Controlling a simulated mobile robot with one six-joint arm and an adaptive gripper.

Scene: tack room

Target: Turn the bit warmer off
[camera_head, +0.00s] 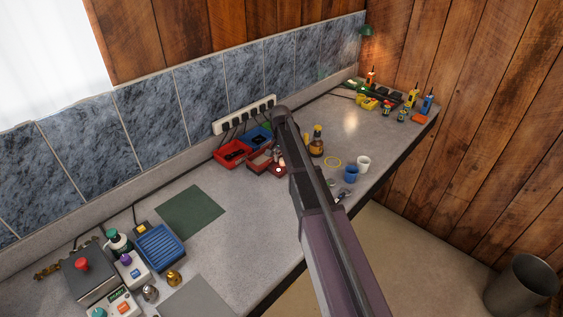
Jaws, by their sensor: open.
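No device can be read by label as the bit warmer. At the lower left stand a grey box with a red mushroom button (83,266), a white box with purple and blue buttons (134,272), and a pale panel with a green display and an orange button (118,304). A dark red box (262,162) with a pale round spot sits mid-bench by my arm's end. My gripper (279,153) is at the far end of my arm, above this area. It is small, dark and partly hidden, and it appears open and empty.
The grey bench (230,225) runs along a tiled wall. A power strip (245,114), red tray (232,153), brown bottle (317,141), blue cup (351,173) and white cup (364,163) surround my arm's end. A blue tray (160,248) lies left, near a clear green mat (191,212).

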